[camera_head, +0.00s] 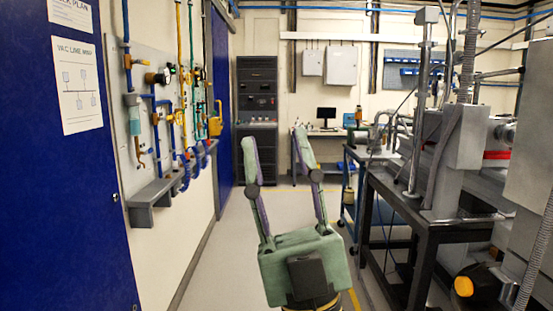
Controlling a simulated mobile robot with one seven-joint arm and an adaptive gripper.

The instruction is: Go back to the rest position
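My gripper (301,134) is in the lower middle of the head view, pointing up and away from me. Its two green and purple fingers stand wide apart with nothing between them. The green palm is below them, with a dark block on its near face. It touches nothing that I can see. Most of my arm is below the picture and hidden. No rest position marker is visible.
A blue door (60,180) and a wall panel with pipes (150,110) line the left. A dark-framed bench (425,225) with beamline equipment fills the right. A rack (257,115) and a desk (322,133) stand at the back. Pale floor (225,250) is clear left of my gripper.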

